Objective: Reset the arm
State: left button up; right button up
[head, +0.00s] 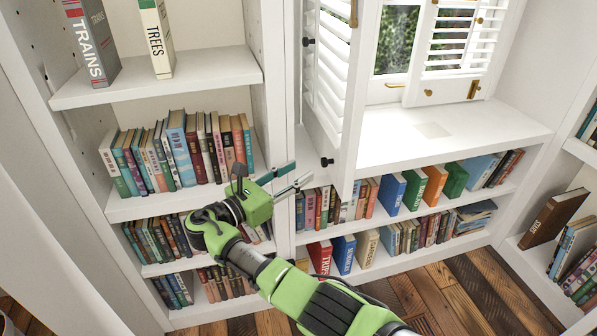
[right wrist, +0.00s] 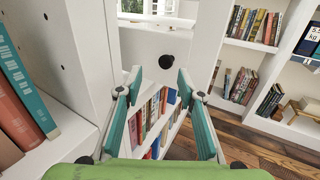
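My right arm (head: 330,305), green and black, reaches up from the bottom of the head view. Its right gripper (head: 291,178) is in front of the white upright between the left bookcase and the window shelves. In the right wrist view the gripper (right wrist: 158,85) has its two teal-padded fingers well apart, with nothing between them. Beyond the fingertips is a white panel with a dark round knob (right wrist: 164,62). The fingers look clear of it. My left gripper is in neither view.
The left bookcase (head: 160,88) holds several rows of books close beside the gripper. An open white shutter (head: 335,90) with dark knobs stands just right of it. Low shelves (head: 400,215) run under the window. Bare plank floor (head: 450,295) lies at lower right.

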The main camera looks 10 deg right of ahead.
jog(key=s+d+f+m+g+y, duration=0.1)
jog(key=s+f+m+g+y, duration=0.15)
jog(key=s+f, duration=0.65)
jog(key=s+d+f+m+g+y, duration=0.1)
jog(key=s+f+m+y, duration=0.2)
jog(key=f, duration=1.2)
jog(key=s+d+f+m+g+y, duration=0.1)
jog(key=s+f+m+g+y, duration=0.25)
jog(key=f, duration=0.85)
jog(key=s+f+m+y, duration=0.4)
jog(key=s+f+m, duration=0.3)
jog(key=s, duration=0.7)
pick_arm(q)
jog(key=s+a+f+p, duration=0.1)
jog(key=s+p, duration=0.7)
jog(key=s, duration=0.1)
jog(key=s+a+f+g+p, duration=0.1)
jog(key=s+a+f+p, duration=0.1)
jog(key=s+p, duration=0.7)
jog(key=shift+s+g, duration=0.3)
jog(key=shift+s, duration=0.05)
pick_arm(e)
jog(key=s+d+f+m+y, duration=0.1)
jog(key=s+d+f+m, duration=0.1)
jog(key=s, duration=1.2)
jog(key=s+d+f+m+g+y, duration=0.1)
jog(key=s+d+f+m, duration=0.2)
jog(key=s, duration=1.2)
jog(key=shift+s+d+m+y, duration=0.3)
jog(key=shift+d, duration=0.05)
